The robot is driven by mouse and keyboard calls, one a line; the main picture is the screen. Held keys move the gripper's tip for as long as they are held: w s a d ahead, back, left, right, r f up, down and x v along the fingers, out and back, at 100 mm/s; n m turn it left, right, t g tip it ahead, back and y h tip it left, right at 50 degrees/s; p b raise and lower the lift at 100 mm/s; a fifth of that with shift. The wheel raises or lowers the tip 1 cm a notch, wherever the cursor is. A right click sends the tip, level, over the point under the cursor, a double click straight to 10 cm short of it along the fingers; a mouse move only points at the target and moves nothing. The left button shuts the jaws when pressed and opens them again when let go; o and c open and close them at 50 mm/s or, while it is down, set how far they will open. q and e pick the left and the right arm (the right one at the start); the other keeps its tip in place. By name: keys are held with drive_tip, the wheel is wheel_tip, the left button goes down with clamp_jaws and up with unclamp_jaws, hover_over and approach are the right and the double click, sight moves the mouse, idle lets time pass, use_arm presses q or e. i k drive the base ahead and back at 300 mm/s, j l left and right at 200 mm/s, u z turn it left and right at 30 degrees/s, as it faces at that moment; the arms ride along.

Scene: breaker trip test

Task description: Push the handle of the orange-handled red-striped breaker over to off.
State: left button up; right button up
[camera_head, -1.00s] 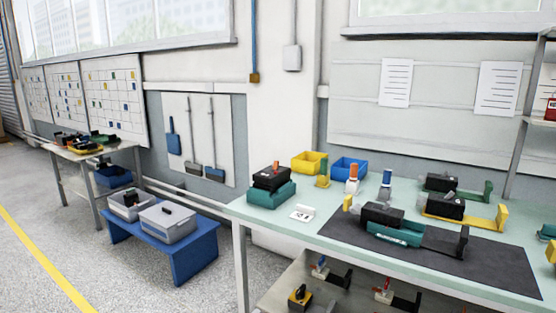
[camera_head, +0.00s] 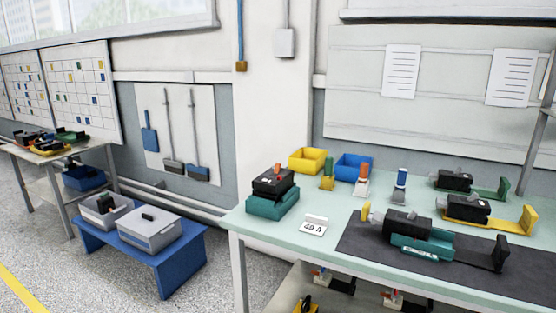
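No gripper of mine is in view. On the green-topped workbench (camera_head: 250,220), a black box-shaped unit (camera_head: 268,183) with a small orange piece on top sits in a teal holder (camera_head: 270,206) at the left end. Behind the mat stand a small upright piece with an orange top (camera_head: 363,172), one with a blue top (camera_head: 402,174) and a green one with an orange tip (camera_head: 328,180). Black units with grey levers lie in a teal fixture (camera_head: 420,248), a yellow fixture (camera_head: 490,219) and a green fixture (camera_head: 485,192). I cannot make out a red stripe on any unit.
A white card reading "40 A" (camera_head: 313,227) lies by the dark mat (camera_head: 365,245). Yellow (camera_head: 308,160) and blue (camera_head: 354,166) bins stand at the bench's back. A blue low table (camera_head: 165,268) with grey bins stands left. Floor (camera_head: 80,270) between the tables is open.

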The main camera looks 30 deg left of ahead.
sight(277, 167)
drive_tip(key=i+j+z, duration=0.25)
drive_tip(key=j+z, duration=0.15)
drive_tip(key=j, duration=1.7)
drive_tip(key=j+z, duration=0.35)
drive_tip(key=j, duration=1.75)
